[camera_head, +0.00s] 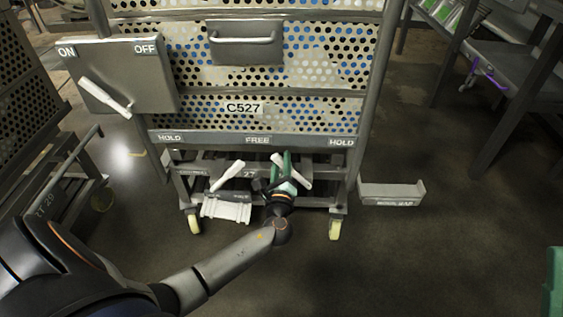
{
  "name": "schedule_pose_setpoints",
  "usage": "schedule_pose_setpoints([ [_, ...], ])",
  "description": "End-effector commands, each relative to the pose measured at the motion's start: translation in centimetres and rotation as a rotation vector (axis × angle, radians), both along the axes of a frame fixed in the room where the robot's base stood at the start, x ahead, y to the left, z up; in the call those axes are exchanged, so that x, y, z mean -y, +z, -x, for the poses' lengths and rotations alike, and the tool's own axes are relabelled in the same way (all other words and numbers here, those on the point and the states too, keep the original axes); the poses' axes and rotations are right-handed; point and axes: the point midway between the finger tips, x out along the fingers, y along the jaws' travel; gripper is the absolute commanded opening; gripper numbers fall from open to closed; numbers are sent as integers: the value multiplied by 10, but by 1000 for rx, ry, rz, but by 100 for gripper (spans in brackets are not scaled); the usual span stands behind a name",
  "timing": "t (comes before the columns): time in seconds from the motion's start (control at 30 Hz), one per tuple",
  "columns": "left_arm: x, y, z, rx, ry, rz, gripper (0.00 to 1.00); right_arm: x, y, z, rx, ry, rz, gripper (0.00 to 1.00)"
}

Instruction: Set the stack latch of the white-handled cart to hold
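The cart (300,85) has perforated metal sides and a C527 plate. A grey strip (205,138) across its lower front reads HOLD, FREE, HOLD from left to right. Below it, one pale lever arm (228,177) slants up to the right and another (298,176) slants up to the left. A white ribbed handle (226,208) sits low at the left. My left gripper (283,180) is below FREE, overlapping the right lever arm's area in the picture. A green part shows at its tip. Contact and finger opening are unclear. My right gripper is not seen.
A grey ON/OFF box (140,68) with a white lever stands at the cart's upper left. A small grey bracket (392,193) juts out right of the cart. Another cart is at the left edge, and a table (500,60) at upper right.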

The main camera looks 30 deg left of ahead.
Motion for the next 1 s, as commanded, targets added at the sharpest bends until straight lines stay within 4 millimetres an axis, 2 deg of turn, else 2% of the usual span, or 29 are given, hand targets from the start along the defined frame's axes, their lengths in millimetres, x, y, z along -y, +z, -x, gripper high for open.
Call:
schedule_pose_setpoints([
  [0.03, 0, 0, 0, 0, 0, 0, 27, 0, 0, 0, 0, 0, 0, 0],
  [0.2, 0, 0, 0, 0, 0, 0, 8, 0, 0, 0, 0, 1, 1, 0],
  [0.3, 0, 0, 0, 0, 0, 0, 0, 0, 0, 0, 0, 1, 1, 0],
  [1.0, -1, 1, 0, 1, 1, 0, 0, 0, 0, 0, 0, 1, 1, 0],
])
